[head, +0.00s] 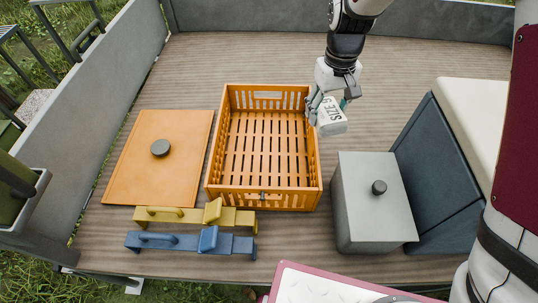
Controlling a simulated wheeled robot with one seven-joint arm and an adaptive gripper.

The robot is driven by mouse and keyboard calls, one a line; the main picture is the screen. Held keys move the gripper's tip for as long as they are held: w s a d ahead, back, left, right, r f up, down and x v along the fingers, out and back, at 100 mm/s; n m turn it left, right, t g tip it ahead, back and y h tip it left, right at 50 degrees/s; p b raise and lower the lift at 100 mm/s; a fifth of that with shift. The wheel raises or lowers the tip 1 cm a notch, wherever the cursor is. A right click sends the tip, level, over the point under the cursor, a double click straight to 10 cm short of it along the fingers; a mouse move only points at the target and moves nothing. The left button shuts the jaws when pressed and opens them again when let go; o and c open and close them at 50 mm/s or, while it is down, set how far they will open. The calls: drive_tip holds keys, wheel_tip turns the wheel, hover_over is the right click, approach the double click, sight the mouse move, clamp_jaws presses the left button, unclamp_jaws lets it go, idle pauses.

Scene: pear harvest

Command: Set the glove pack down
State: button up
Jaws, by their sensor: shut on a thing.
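The glove pack (331,116) is a small pale pack with "SIZE" printed on it. My gripper (319,104) is shut on it in the head view, and the pack hangs tilted from the fingers. The pack is at the right rim of an orange slatted crate (313,150), overlapping that rim in the picture. I cannot tell how high above the deck it is, or whether it touches the crate. The crate looks empty apart from a small dark item at its near wall. Part of the pack is hidden by my fingers.
An orange lid (150,180) with a dark knob lies left of the crate. A yellow tool (180,215) and a blue tool (180,242) lie in front. A grey knobbed box (365,205) and a dark blue cream-topped box (430,150) stand right. The far deck (230,55) is clear.

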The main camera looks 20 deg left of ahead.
drive_tip(key=s+a+f+n+b, duration=0.25)
drive_tip(key=a+f+b, duration=0.25)
drive_tip(key=a+f, duration=0.25)
drive_tip(key=n+b, duration=0.3)
drive_tip(key=b, duration=0.3)
hover_over(265, 174)
wheel_tip(265, 174, down, 6)
drive_tip(key=r, duration=0.1)
wheel_tip(265, 174, down, 10)
drive_tip(key=shift+r+b, duration=0.1)
drive_tip(key=shift+b, duration=1.05)
drive_tip(key=shift+f, duration=0.25)
drive_tip(key=o, duration=1.2)
drive_tip(key=shift+c, duration=0.2)
drive_tip(key=shift+r, duration=0.1)
